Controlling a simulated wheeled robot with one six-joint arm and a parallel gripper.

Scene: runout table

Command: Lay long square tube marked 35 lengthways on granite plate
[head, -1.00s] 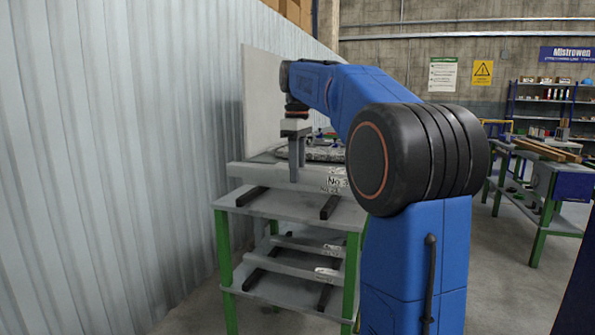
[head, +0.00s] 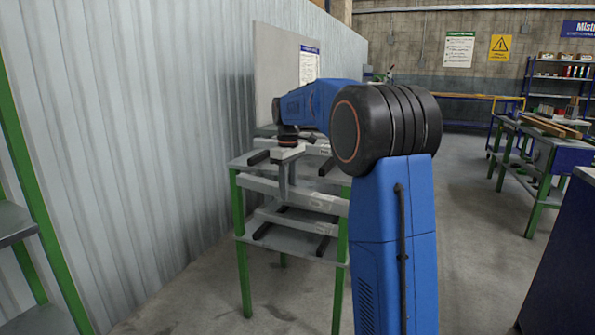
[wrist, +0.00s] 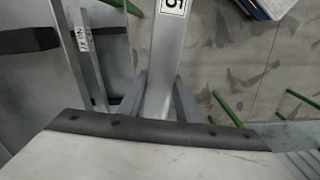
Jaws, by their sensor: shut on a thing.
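My gripper (head: 284,196) is shut on a long grey square tube (head: 315,200), held level in front of the green-legged rack. In the wrist view my gripper's fingers (wrist: 160,105) straddle the tube (wrist: 165,50). A white label on it shows a "5"; the rest of the marking is cut off. Another grey tube with a label (wrist: 85,40) lies to the left in the wrist view. I cannot make out the granite plate in the current frames.
The rack (head: 245,250) has a lower shelf with another tube (head: 285,222) on dark bars. A green-posted shelf unit (head: 15,225) stands at near left. A dark blue cabinet (head: 560,250) is at right, and a bench (head: 545,180) stands behind it. The floor between is open.

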